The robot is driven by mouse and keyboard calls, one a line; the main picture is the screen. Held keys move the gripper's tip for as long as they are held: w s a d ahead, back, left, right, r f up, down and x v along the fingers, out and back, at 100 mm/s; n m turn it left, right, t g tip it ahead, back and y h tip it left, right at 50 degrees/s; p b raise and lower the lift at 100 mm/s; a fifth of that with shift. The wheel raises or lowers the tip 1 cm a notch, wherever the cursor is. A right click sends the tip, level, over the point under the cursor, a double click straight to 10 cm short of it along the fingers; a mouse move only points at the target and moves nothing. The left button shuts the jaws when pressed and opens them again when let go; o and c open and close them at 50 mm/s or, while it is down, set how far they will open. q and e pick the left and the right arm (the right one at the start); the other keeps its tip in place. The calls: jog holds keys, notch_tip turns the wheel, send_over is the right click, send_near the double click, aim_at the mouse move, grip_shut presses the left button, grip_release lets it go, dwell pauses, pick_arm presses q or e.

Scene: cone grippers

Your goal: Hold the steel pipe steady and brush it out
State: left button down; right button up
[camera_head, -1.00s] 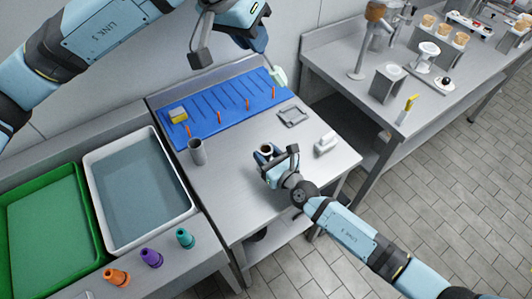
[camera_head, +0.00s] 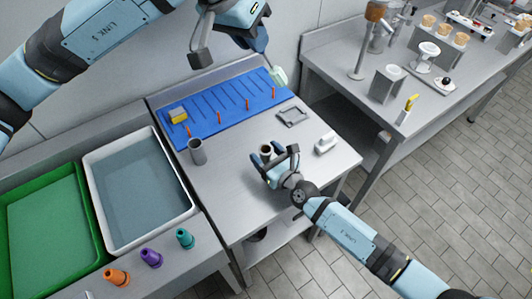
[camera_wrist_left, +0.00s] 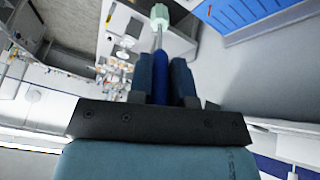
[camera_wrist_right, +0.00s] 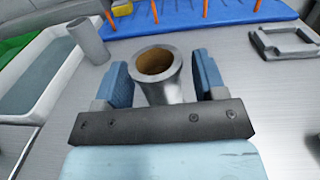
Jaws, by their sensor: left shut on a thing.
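The steel pipe (camera_head: 266,150) stands upright on the steel table, its open end up. In the right wrist view the pipe (camera_wrist_right: 172,90) stands between my right gripper's blue fingers, with a gap showing beside it and a brownish inside. My right gripper (camera_head: 279,162) is open around it. My left gripper (camera_head: 257,40) is high above the back of the table, shut on the brush. The brush shows a blue handle (camera_wrist_left: 160,72) and a pale green head (camera_wrist_left: 159,14) on a thin shaft in the left wrist view. In the head view its pale green end (camera_head: 279,76) shows over the blue mat.
A grey cylinder (camera_head: 197,152) stands left of the pipe. A blue mat (camera_head: 235,117) with orange pegs and a yellow sponge (camera_head: 178,115) lies behind. A grey square frame (camera_head: 292,116) and a white block (camera_head: 326,143) lie to the right. A water-filled tray (camera_head: 188,212) is at left.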

jog(key=shift+s+d, duration=0.1)
jog(key=shift+s, duration=0.05)
dwell(0.5)
jog(key=shift+s+d, duration=0.45)
jog(key=shift+s, duration=0.15)
jog(key=shift+w+a, duration=0.15)
jog(key=shift+w, duration=0.1)
dwell(0.5)
jog(key=shift+w+a, duration=0.4)
jog(key=shift+w, duration=0.05)
jog(key=c, duration=1)
dwell(0.5)
